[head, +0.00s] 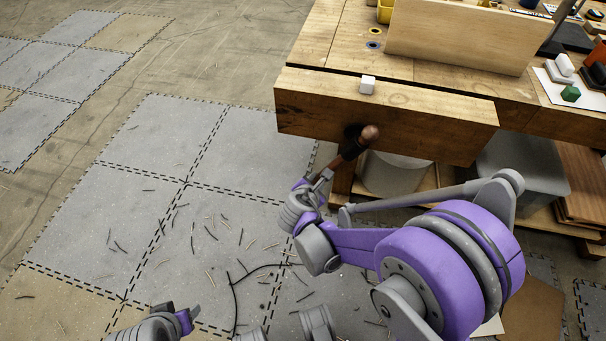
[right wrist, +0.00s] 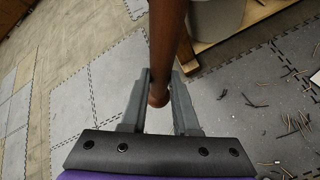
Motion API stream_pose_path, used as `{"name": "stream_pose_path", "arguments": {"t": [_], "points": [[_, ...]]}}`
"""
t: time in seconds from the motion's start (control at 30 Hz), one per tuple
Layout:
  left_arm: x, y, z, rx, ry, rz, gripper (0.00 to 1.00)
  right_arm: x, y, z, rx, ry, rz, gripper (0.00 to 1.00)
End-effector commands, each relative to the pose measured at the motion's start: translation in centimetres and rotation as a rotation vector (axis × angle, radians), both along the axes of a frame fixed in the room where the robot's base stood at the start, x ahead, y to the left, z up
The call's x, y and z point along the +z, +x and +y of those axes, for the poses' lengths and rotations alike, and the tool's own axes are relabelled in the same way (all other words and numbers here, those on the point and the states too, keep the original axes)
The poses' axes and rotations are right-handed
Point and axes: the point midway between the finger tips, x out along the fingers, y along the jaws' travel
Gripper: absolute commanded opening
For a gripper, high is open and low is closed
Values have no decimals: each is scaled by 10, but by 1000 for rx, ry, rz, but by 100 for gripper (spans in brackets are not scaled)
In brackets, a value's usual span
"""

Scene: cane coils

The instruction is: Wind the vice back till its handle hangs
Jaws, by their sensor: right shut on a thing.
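The vice's thick wooden jaw (head: 440,125) runs along the front of the workbench, with a dark gap between it and the bench top. Its brown handle (head: 369,134) has a rounded end standing out in front of the dark screw hub. The handle slants down and left to my right gripper (head: 324,177). In the right wrist view the handle (right wrist: 166,45) runs between the two fingers of my right gripper (right wrist: 159,88), with its lower end near the fingertips. That gripper is shut on the handle. My left gripper (head: 188,316) is low at the bottom left, away from the vice; its opening is unclear.
A small white block (head: 367,84) sits on top of the vice jaw. The workbench (head: 330,45) carries an upright board (head: 455,40) and small items. A pale bucket (head: 393,178) and a grey bin (head: 525,165) stand below. Cane scraps litter the floor mats (head: 250,150).

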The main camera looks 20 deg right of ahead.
Motion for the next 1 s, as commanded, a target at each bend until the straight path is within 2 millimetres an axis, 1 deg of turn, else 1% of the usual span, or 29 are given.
{"name": "stream_pose_path", "arguments": {"t": [0.03, 0.1, 0.3, 0.5, 0.7, 1.0], "points": [[-8, 1, 0, 0, 0, 2, 50, -9, -8, -5, -5, -28, 30, 0], [-13, 2, 0, 0, 0, 4, 50, -13, -14, -13, -6, -80, 65, 0], [-25, 3, 0, 0, 0, 7, 50, -21, -29, -36, -7, -214, 154, 0], [-32, 5, 0, 0, 0, 9, 50, -23, -41, -54, -6, -315, 221, 0], [-36, 5, 0, 0, 0, 9, 50, -22, -48, -64, -7, -374, 260, 0], [-38, 6, 0, 0, 0, 9, 50, -21, -51, -69, -7, -402, 278, 0]]}}
